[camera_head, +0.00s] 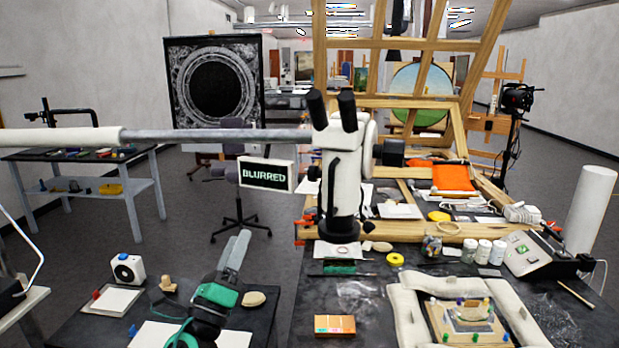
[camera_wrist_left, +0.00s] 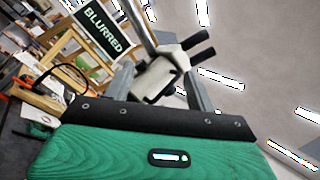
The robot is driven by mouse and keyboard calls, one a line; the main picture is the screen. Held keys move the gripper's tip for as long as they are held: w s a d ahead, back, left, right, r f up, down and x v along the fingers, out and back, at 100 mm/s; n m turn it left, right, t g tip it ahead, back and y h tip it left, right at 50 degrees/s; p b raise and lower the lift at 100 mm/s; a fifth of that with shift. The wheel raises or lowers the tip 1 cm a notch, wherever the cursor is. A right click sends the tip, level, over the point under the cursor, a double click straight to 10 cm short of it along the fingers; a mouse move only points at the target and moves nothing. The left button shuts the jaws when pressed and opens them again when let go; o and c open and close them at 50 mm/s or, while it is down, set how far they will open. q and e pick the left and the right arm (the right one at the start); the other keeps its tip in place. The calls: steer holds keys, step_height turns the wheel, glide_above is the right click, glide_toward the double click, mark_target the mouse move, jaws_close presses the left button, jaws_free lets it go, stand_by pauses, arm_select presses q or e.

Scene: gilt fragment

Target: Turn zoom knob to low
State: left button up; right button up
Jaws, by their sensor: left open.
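A white stereo microscope (camera_head: 341,182) with two black eyepieces hangs on a long horizontal boom over the bench. Small dark knobs (camera_head: 314,173) show at the left side of its body; I cannot tell which is the zoom knob, and no setting is readable. A sign reading "BLURRED" (camera_head: 266,175) is left of the microscope. My left gripper (camera_head: 240,242) is open and empty, below and left of the microscope head, apart from it. In the left wrist view, the microscope (camera_wrist_left: 158,78) shows beyond and between the open fingers, and the sign (camera_wrist_left: 98,28) is at upper left. My right gripper is out of view.
A framed fragment lies between padded white rolls (camera_head: 405,310) at front right. An orange box (camera_head: 335,325) lies on the dark bench. Jars (camera_head: 484,251) and a grey device (camera_head: 535,255) stand at right. A small white timer-like box (camera_head: 128,269) stands at left.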

arm_select(q)
steer(key=w+d+r+m+g+h, duration=0.1)
steer(key=d+r+m+g+h, duration=0.25)
steer(key=m+h, duration=0.5)
steer(key=m+g+y, duration=0.5)
steer(key=m+g, duration=0.3)
steer(key=m, duration=1.4)
glide_toward(309, 174)
steer(key=shift+a+p+x, duration=0.2)
steer(key=shift+p+x, duration=2.9)
steer(key=shift+x, duration=2.25)
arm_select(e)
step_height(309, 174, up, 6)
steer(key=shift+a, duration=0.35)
arm_select(q)
steer(key=shift+w+f, duration=0.1)
steer(key=shift+c, duration=0.3)
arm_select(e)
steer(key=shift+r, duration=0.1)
arm_select(q)
steer(key=c, duration=0.9)
